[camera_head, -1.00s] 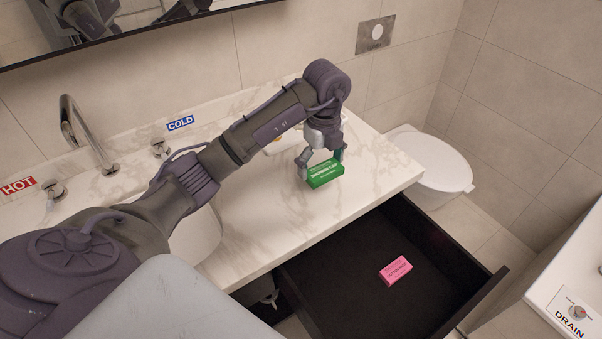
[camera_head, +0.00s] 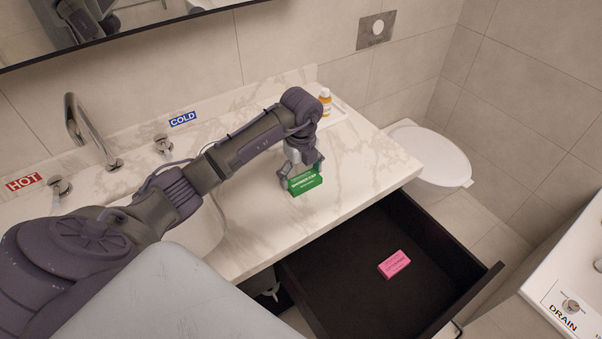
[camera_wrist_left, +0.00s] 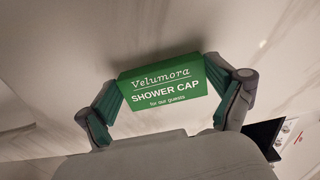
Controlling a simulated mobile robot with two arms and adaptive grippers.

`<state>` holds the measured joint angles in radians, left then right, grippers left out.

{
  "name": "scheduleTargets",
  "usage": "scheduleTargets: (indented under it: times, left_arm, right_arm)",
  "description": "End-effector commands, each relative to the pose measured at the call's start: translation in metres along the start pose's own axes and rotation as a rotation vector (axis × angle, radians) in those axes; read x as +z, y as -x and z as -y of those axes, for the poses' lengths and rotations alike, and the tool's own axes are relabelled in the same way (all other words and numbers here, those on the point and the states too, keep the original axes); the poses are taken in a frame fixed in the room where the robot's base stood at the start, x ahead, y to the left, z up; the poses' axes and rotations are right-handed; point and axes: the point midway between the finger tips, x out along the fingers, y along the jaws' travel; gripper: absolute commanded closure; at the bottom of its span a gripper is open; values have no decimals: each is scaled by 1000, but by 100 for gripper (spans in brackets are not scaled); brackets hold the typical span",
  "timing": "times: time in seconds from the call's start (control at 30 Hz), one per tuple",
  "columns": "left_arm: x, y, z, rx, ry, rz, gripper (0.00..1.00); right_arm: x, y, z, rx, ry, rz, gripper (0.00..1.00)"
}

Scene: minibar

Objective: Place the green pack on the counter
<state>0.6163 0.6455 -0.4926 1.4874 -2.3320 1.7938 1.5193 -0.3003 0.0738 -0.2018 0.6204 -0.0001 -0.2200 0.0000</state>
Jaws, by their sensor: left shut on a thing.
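The green pack (camera_head: 305,183) is a small box lettered as a shower cap. My left gripper (camera_head: 301,168) is shut on it, with a finger at each end of the box. In the left wrist view the green pack (camera_wrist_left: 165,88) sits between the two fingers of the left gripper (camera_wrist_left: 168,95). The pack is over the marble counter (camera_head: 360,175), close to its surface; I cannot tell whether it touches. My right gripper is not in view.
An open dark drawer (camera_head: 345,280) below the counter holds a pink pack (camera_head: 394,264). A small bottle (camera_head: 325,101) stands on a white tray at the back. The sink basin lies left, partly behind my arm. The counter right of the green pack is clear.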

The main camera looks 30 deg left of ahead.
Motion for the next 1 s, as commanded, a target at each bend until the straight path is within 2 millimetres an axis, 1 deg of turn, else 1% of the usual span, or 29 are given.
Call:
scheduleTargets:
  times: [0.03,0.07,0.1,0.4,0.53,0.67,0.9,1.0]
  left_arm:
    - [0,-2,0,0,0,0,25]
    - [0,-2,0,0,0,0,6]
    - [0,-2,0,0,0,0,0]
    - [0,-1,0,0,0,0,0]
    - [0,5,0,-1,0,1,0]
    - [1,25,1,-4,-1,4,0]
    - [1,77,1,-4,-1,4,0]
    - [1,96,1,-4,0,3,0]
  right_arm:
    - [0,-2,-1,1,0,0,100]
    - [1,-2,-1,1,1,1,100]
    - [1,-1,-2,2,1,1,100]
    - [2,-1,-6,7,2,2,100]
    - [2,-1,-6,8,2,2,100]
    - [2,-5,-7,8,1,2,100]
    - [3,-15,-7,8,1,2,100]
    - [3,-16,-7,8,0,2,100]
